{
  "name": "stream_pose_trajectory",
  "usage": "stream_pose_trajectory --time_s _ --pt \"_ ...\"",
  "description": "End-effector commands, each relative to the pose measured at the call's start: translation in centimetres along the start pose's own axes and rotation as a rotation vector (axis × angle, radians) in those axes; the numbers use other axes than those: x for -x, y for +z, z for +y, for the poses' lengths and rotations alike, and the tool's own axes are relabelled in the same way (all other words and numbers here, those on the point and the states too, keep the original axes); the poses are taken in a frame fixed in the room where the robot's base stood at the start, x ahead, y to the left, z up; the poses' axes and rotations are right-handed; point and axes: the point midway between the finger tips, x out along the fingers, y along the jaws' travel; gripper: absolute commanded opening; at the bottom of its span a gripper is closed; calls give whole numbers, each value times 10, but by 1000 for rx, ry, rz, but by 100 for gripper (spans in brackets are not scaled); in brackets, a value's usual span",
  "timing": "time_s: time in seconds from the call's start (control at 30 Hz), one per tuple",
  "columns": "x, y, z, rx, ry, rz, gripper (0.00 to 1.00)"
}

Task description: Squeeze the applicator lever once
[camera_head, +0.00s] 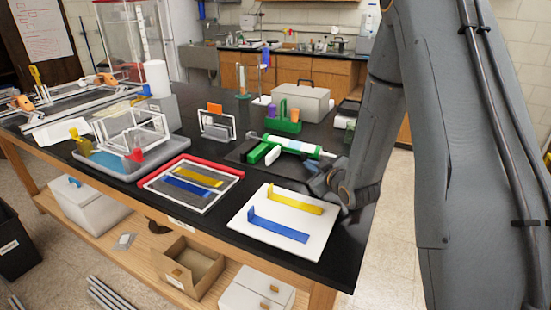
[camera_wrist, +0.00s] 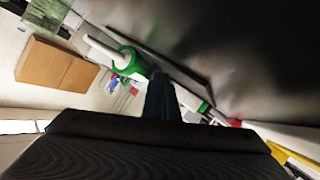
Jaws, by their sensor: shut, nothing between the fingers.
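The applicator (camera_head: 298,146), a green and white tube with a nozzle, lies across a dark mat on the black bench. In the wrist view the applicator's green collar and white nozzle (camera_wrist: 128,60) show beyond the dark fingers (camera_wrist: 160,92). The fingers hide part of the applicator there, and contact cannot be told.
A white board (camera_head: 322,232) with yellow and blue strips lies in front of my gripper. A red-edged tray (camera_head: 150,177) is left of it. A green holder (camera_head: 290,127) and grey case (camera_head: 301,101) stand behind the applicator. A grey tray with a clear frame (camera_head: 105,163) is further left.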

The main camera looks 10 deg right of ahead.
Motion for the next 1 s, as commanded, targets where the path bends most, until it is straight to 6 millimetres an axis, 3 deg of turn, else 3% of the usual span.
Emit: stream_pose_trajectory --time_s 0.37,1.0 --pt "-5 -4 -3 1 0 1 0" --pt "-56 -40 -40 0 2 -1 0"
